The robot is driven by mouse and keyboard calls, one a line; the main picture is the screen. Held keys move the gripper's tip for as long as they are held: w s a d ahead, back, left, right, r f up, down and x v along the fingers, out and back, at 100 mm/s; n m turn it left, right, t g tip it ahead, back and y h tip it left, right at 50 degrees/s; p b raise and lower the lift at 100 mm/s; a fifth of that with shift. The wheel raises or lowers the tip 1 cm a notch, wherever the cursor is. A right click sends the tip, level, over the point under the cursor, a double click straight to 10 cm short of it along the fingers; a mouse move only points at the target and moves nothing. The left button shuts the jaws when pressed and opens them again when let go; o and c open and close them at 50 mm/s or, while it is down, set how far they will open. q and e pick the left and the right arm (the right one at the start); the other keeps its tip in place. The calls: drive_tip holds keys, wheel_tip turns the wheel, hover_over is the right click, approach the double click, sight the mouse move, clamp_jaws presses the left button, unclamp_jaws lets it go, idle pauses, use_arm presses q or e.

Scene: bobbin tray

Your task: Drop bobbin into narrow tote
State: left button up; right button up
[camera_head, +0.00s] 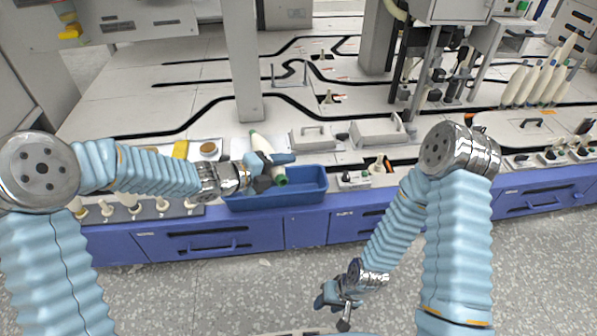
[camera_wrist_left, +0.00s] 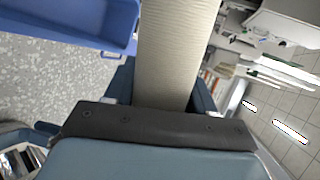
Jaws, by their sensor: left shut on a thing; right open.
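My left gripper (camera_head: 272,168) is shut on a bobbin (camera_head: 261,144), cream with a green end. The bobbin is tilted, its green end toward the near side, over the narrow blue tote (camera_head: 308,198). In the left wrist view the bobbin (camera_wrist_left: 176,50) fills the middle between the fingers, and the tote (camera_wrist_left: 85,38) shows at upper left. The gripper and arm hide part of the tote's left side; whether the bobbin touches the tote I cannot tell. My right gripper (camera_head: 336,301) is open and empty, low over the floor in front of the bench.
The tote sits at the front edge of the bench, above blue drawers (camera_head: 205,243). Several bobbins stand on pegs at right (camera_head: 537,83). A row of pegs (camera_head: 133,207) is left of the tote. Grey lidded boxes (camera_head: 377,131) and a pillar (camera_head: 243,60) stand behind.

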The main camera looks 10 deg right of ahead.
use_arm(q)
wheel_tip(320, 180, down, 5)
drive_tip(key=b, duration=0.3)
drive_tip(key=shift+f, duration=0.15)
drive_tip(key=o, duration=1.3)
drive_tip(key=p+v, duration=0.2)
drive_tip(key=v, duration=1.1)
drive_tip(key=shift+s+a, duration=0.15)
drive_tip(key=shift+a, duration=0.25)
